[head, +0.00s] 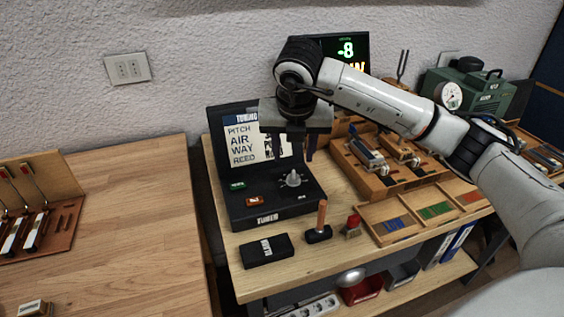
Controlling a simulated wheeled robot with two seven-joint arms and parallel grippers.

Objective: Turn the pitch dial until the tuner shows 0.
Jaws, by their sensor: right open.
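The dark tuner box (240,212) stands on the right-hand bench. Its grey pitch dial (293,180) sits on the top panel, right of a green button (237,186) and a red-orange button (254,201). The black tuner screen (346,49) behind reads -8 in green, with yellow lettering below it partly hidden by my arm. My right gripper (297,150) points down above and slightly behind the dial in the picture. It is open and appears apart from the dial. My left gripper is not in view.
A wooden tray (375,238) with coloured strips is at right. A green machine (468,90) stands behind. The left table (125,215) is mostly clear.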

